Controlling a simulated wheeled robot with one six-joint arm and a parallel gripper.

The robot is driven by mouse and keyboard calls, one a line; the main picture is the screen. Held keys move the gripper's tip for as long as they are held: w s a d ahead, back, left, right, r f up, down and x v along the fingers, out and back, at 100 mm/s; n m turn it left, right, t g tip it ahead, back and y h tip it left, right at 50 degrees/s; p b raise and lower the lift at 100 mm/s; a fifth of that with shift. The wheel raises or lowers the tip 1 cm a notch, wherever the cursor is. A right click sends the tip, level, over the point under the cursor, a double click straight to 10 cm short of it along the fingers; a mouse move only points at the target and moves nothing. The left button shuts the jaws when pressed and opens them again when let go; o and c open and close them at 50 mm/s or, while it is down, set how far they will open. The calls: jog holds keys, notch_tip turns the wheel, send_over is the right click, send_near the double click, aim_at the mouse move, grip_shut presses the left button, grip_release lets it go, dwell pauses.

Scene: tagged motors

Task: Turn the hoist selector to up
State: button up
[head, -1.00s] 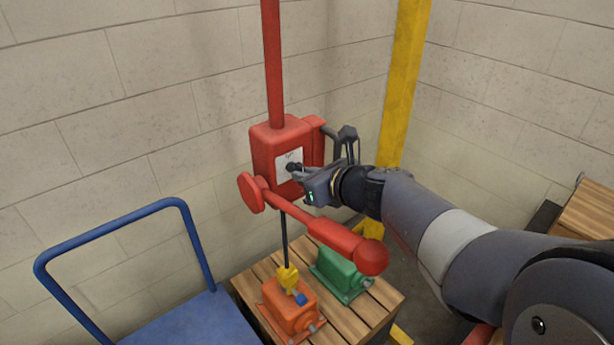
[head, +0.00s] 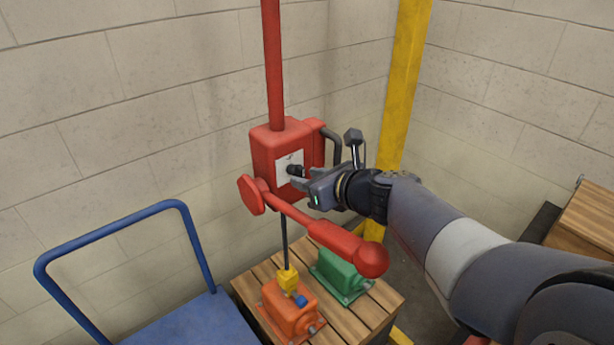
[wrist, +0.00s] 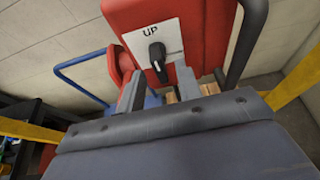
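The red hoist box (head: 268,150) hangs on a red post and has a white plate with a black selector knob (head: 295,170). In the wrist view the word UP stands at the top of the plate (wrist: 133,38). The selector knob (wrist: 157,58) has its long end with a pale mark pointing down, away from UP. My gripper (head: 300,180) is in front of the plate, close to the knob. In the wrist view its two fingers (wrist: 159,88) are apart, with the knob showing beyond the gap between them. I cannot tell whether either finger touches the knob.
A red arm with a round end (head: 350,250) juts out below the box. Below, a yellow hook (head: 288,279) hangs at an orange motor (head: 292,312), beside a green motor (head: 340,273) on a wooden crate (head: 246,282). A blue cart (head: 190,325) stands left, a yellow post (head: 402,80) behind.

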jog(key=p+v, duration=0.1)
jog(key=v, duration=0.8)
jog(key=shift+s+d, duration=0.15)
jog(key=shift+s, duration=0.1)
jog(key=shift+r, duration=0.1)
jog(key=b+x, duration=0.1)
jog(key=x, duration=1)
jog(key=shift+r, duration=0.1)
